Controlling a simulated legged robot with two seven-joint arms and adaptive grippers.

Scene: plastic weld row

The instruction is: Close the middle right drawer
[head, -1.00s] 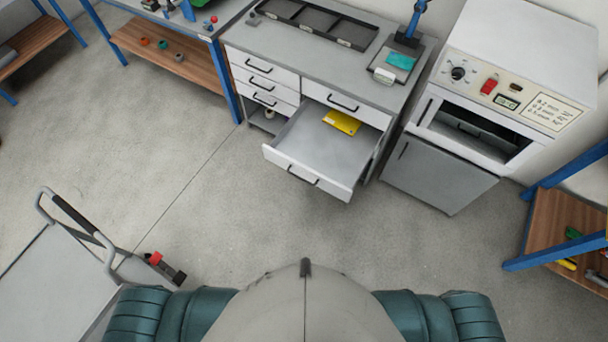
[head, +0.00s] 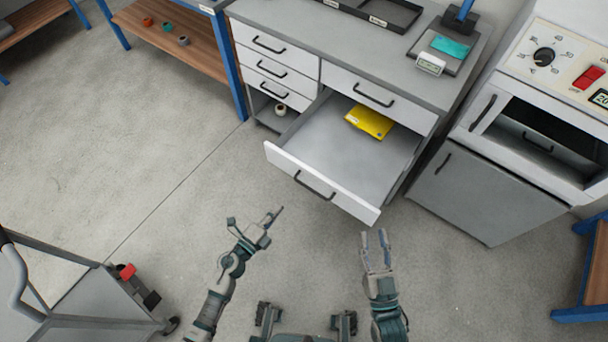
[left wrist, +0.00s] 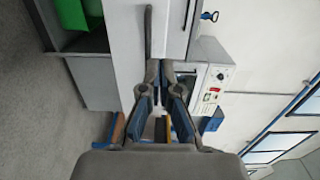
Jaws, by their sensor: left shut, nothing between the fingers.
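The middle right drawer (head: 325,177) is pulled far out of the grey workbench cabinet, below a shut upper drawer (head: 375,92). Its white front has a dark bar handle (head: 314,186). A yellow packet (head: 369,122) lies inside near the back. My left gripper (head: 274,216) is shut and empty, in front of the drawer's left half and apart from its front in the picture. Its fingers (left wrist: 159,75) also show close together in the left wrist view. My right gripper (head: 375,236) is open and empty, near the drawer front's right corner. No contact shows.
Shut drawers (head: 270,68) stand left of the open one, above a shelf with a roll (head: 280,109). An oven-like unit (head: 530,130) stands right. A trolley (head: 70,295) is at lower left. The floor (head: 150,150) between is clear.

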